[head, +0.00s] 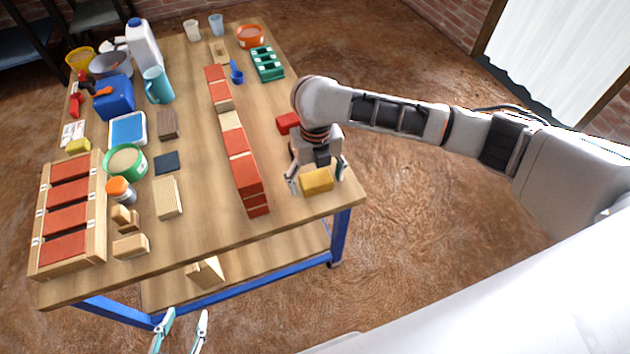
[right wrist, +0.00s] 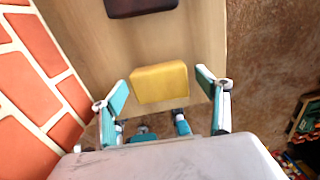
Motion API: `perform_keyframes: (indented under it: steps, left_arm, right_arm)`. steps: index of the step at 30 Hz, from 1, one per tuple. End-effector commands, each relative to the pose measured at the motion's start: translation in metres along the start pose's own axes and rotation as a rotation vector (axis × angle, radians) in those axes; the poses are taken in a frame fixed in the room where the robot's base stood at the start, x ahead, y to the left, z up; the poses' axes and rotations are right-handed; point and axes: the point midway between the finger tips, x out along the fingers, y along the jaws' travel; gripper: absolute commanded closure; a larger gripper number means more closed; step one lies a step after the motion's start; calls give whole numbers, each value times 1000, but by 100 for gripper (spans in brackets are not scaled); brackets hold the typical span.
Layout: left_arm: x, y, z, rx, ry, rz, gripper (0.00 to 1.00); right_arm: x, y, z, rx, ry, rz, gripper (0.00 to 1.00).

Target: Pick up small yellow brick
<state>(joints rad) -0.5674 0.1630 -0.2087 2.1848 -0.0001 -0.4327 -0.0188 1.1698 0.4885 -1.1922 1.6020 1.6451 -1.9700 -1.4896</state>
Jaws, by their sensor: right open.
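The small yellow brick (head: 316,181) lies on the wooden table near its right front corner. It also shows in the right wrist view (right wrist: 160,82), between the fingertips of my right gripper (right wrist: 163,90). In the head view my right gripper (head: 316,178) points down over the brick, with a finger on either side. The fingers are open, with a gap beside the brick. My left gripper (head: 180,330) is at the bottom edge of the head view, in front of the table, with its fingers apart and nothing between them.
A row of red and tan bricks (head: 237,145) runs along the table left of my right gripper. A red brick (head: 288,122) lies behind it. A wooden crate of red bricks (head: 98,215) stands at the left. The table's right edge is close to the yellow brick.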

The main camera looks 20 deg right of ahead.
Motion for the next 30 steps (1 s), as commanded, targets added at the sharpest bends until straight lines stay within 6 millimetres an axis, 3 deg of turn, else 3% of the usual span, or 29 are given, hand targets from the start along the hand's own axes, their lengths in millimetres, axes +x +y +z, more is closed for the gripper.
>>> perform_keyframes:
  steps: [1, 6, 7, 13, 19, 26, 28, 30]
  left_arm:
    - [0, 0, -1, 0, 1, -1, 60]
    - [-2, 0, 4, -2, -9, 0, 60]
    - [-2, 1, 6, -2, -11, 0, 60]
    - [-2, 3, 12, -7, -23, 1, 60]
    - [-3, 0, 3, -9, -9, -6, 60]
    - [-6, -11, -16, -7, 13, -26, 60]
    - [-10, -9, 3, -10, -27, -25, 60]
    - [-14, -8, 9, -11, -43, -24, 60]
  right_arm:
    - [-2, 0, 0, 0, -2, 0, 25]
    - [-1, 0, 0, 0, -1, 0, 69]
    - [-1, 0, 0, 0, -1, 0, 74]
    - [-1, 0, 0, 0, -1, 0, 74]
    - [-12, 0, 2, 0, -6, -1, 74]
    - [-65, 0, 4, 0, -18, -1, 74]
    - [-86, 0, 4, 0, -19, 0, 74]
    - [-106, -1, 4, 0, -18, -1, 74]
